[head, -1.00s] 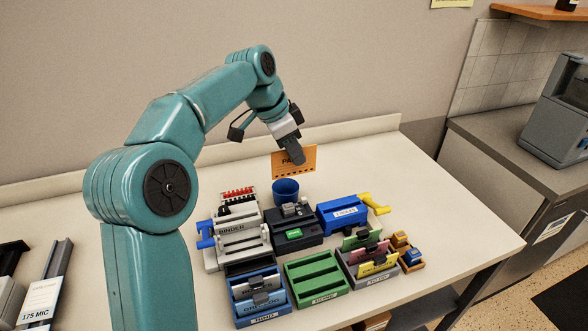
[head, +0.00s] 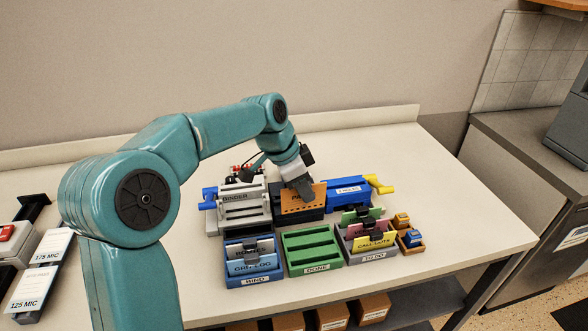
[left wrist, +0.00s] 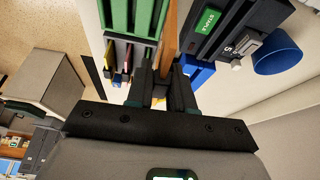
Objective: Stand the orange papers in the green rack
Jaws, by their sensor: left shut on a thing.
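The orange papers (head: 312,203) are held upright in my left gripper (head: 301,190), which is shut on their top edge. They hang in front of the dark stapler machine, behind the green rack. In the left wrist view the orange papers (left wrist: 172,30) show edge-on between the fingers of my left gripper (left wrist: 162,85). The green rack (head: 312,252), labelled DONE, stands empty at the front of the table; it also shows in the left wrist view (left wrist: 142,20). I cannot tell whether the papers touch anything below. My right gripper is not in view.
A blue rack (head: 253,262) with papers stands left of the green rack. A grey rack (head: 368,244) with pink, yellow and green papers stands right of it. A grey binder machine (head: 240,206) and a blue punch (head: 348,192) stand behind. The table's right side is clear.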

